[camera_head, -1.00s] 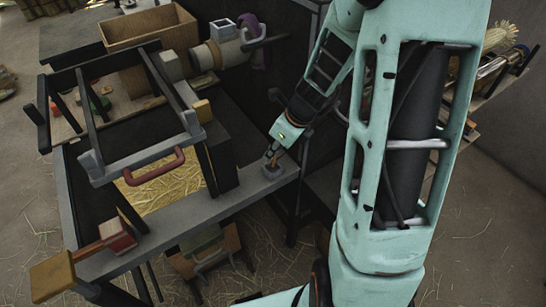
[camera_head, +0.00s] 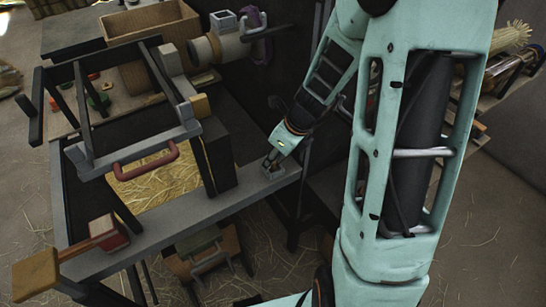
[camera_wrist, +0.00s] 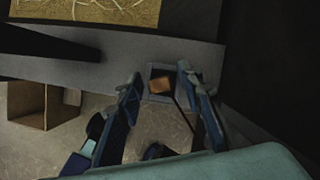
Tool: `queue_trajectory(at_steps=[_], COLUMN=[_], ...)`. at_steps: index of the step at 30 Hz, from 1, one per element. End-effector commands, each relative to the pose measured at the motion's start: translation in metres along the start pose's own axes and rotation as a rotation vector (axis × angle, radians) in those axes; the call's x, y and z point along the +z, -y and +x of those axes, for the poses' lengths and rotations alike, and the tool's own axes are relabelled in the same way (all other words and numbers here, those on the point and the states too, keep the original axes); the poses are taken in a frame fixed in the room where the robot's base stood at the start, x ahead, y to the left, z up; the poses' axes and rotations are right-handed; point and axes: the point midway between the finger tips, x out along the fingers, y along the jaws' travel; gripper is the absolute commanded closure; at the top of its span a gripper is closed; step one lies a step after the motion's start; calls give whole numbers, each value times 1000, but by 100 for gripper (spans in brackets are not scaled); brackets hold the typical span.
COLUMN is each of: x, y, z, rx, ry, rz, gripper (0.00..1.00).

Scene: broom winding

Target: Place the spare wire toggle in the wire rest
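A small orange-brown block, which looks like the spare wire toggle (camera_wrist: 160,85), sits within the outline of a small square grey holder in the wrist view. That holder, apparently the wire rest (camera_wrist: 152,71), is at the edge of the grey beam. My gripper (camera_wrist: 159,76) has its two fingers apart, one on each side of the block, with visible gaps. A thin dark rod runs down from the block in the wrist view.
The grey beam (camera_head: 195,212) runs along the front of the machine. A red-handled frame (camera_head: 142,164) and a dark post (camera_head: 217,155) stand left of my gripper. A red block with a wooden handle (camera_head: 106,232) lies at the far left. An open box (camera_wrist: 42,104) is below.

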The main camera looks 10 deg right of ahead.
Motion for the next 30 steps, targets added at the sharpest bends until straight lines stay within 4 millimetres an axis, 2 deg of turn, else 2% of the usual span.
queue_trajectory(at_steps=[9, 13, 21, 25, 30], x=[2, 4, 4, 3, 2], y=[0, 1, 1, 1, 0], z=[-6, -29, -89, -109, -122], rx=[-1, -4, -4, -3, -1], ry=[1, 2, 2, 2, 1], rz=[1, 0, 0, 1, 1], gripper=[66, 66, 66, 66, 66])
